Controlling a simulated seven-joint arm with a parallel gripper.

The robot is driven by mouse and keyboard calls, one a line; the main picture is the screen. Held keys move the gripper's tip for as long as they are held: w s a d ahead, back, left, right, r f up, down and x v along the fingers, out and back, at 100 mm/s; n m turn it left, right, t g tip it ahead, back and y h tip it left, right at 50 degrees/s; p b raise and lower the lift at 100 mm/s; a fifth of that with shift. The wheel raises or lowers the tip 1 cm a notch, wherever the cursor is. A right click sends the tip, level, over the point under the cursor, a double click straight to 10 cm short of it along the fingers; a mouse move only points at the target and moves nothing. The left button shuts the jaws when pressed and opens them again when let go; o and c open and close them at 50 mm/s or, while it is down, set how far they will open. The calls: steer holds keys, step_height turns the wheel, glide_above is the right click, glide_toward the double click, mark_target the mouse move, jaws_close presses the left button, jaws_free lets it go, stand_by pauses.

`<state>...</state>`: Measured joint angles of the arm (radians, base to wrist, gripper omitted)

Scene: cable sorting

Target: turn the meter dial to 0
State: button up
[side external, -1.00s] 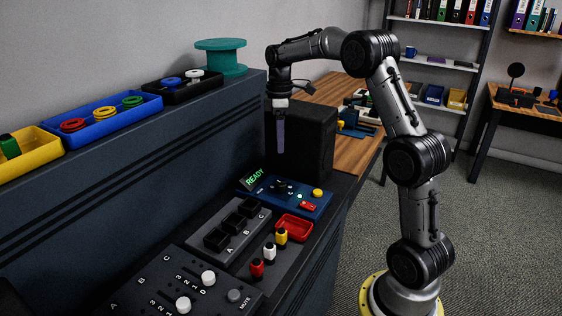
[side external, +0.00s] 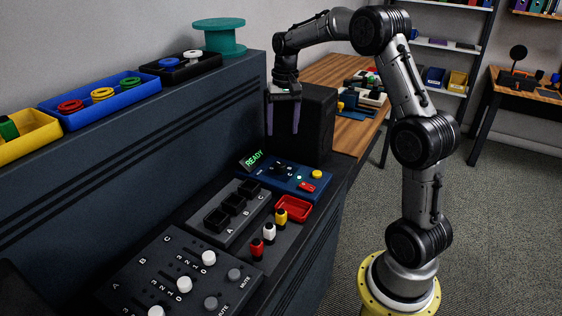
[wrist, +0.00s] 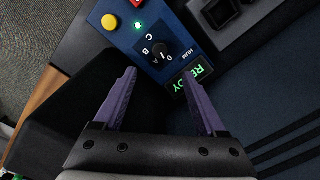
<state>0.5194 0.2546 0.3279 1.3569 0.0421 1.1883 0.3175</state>
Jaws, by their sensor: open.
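The meter is a blue box (side external: 301,188) on the bench, with a black dial knob (side external: 280,169), a yellow button, a red switch and a small green light. Its screen (side external: 254,159) reads READY in green. In the wrist view the dial (wrist: 160,50) has the marks 0, A, B and C around it. A small white line shows on the knob; I cannot tell for sure which mark it points at. My gripper (side external: 283,131) is open and empty, with purple fingers pointing down above the meter's far side. In the wrist view the dial lies just ahead of the fingertips (wrist: 160,73).
A black box (side external: 318,120) stands close behind the gripper. Nearer are a panel (side external: 255,205) with black sockets A, B and C, a red tray (side external: 293,208), coloured plugs and a slider panel (side external: 180,262). A raised ledge with cable bins runs along the left.

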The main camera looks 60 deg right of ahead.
mark_target(281, 164)
steer(key=f, duration=1.2)
steer(key=shift+w+a, duration=0.15)
steer(key=shift+a, duration=0.05)
jaws_close()
